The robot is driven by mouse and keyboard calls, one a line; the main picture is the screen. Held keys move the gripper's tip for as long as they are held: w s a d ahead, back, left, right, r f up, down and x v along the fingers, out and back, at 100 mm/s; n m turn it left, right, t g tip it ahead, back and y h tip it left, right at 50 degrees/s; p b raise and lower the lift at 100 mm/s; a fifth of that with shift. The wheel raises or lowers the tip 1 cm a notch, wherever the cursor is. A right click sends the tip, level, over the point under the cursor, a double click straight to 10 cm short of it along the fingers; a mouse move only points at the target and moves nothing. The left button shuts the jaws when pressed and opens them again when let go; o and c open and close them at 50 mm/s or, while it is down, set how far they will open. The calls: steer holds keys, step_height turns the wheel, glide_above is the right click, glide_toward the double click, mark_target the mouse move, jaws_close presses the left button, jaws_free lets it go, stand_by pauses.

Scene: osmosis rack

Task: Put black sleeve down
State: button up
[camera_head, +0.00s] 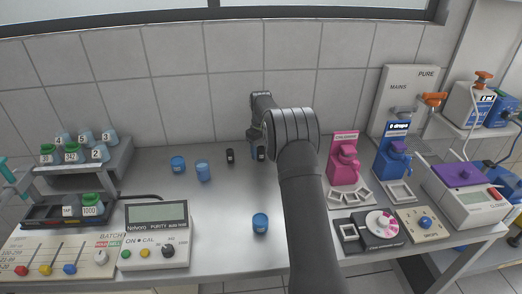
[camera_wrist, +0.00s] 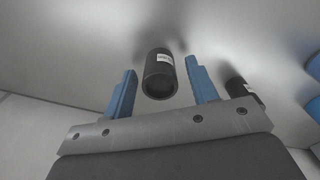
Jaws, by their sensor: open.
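A black sleeve with a small white label (camera_wrist: 159,76) stands between the two blue fingers of my gripper (camera_wrist: 162,88) in the wrist view, with a visible gap on each side. It also shows partly hidden in the head view (camera_head: 261,154), on the grey bench at the back. My gripper (camera_head: 257,147) is open around it, mostly hidden by my own arm in the head view. A second black sleeve (camera_head: 230,156) stands to the left on the bench. It also shows just outside the right finger in the wrist view (camera_wrist: 243,92).
Blue cups (camera_head: 203,171) stand left of the sleeves, and another blue cup (camera_head: 260,223) stands nearer the front. A purity meter (camera_head: 157,236) is at front left. Pink (camera_head: 344,160) and blue (camera_head: 394,158) dispensers stand to the right. The bench (camera_head: 215,215) is clear in the middle.

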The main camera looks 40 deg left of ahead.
mark_target(261, 148)
step_height(261, 148, up, 12)
steer(key=shift+r, duration=0.2)
stand_by(0.4)
steer(key=shift+f, duration=0.15)
step_height(261, 148, down, 12)
steer(key=shift+r, duration=1.75)
